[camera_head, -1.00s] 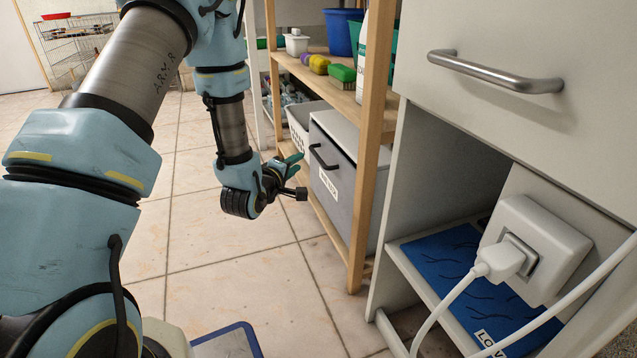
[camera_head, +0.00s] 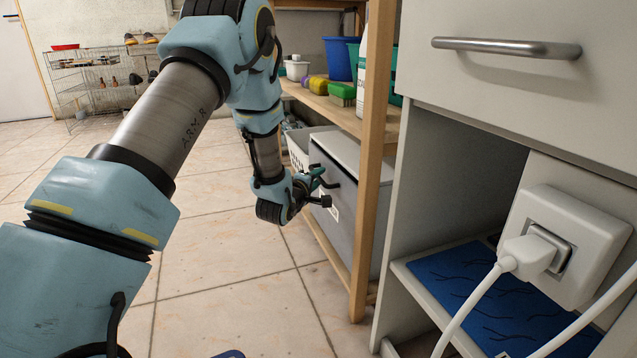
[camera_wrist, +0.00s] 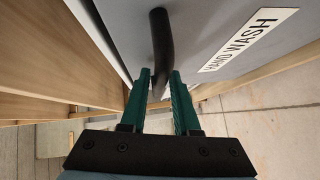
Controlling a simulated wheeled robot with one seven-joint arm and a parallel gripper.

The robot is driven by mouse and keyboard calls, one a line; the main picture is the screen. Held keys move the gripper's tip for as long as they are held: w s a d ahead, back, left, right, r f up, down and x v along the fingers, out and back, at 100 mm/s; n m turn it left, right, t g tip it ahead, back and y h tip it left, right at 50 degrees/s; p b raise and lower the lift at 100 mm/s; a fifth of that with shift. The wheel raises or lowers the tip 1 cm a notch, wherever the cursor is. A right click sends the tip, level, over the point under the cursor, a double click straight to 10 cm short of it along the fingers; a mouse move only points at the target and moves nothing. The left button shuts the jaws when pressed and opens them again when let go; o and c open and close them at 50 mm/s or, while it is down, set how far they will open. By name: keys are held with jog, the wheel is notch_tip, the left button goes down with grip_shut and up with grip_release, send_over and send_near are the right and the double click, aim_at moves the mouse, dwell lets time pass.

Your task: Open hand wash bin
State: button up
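The hand wash bin (camera_head: 350,180) is a grey lidded box on the low shelf of the wooden rack in the head view. Its black curved handle (camera_wrist: 159,40) and white HAND WASH label (camera_wrist: 248,40) show in the wrist view. My gripper (camera_wrist: 161,76) has green fingers standing apart, open, with the lower end of the handle between their tips. I cannot tell whether either finger touches the handle. In the head view my gripper (camera_head: 318,178) is right at the bin's front and partly hides the handle and label.
The upper shelf holds a green sponge (camera_head: 342,92) and tubs. A white cabinet with a drawer handle (camera_head: 505,47) fills the right.

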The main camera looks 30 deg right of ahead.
jog(key=shift+d, duration=0.1)
jog(key=shift+c, duration=0.4)
grip_shut()
dwell(1.0)
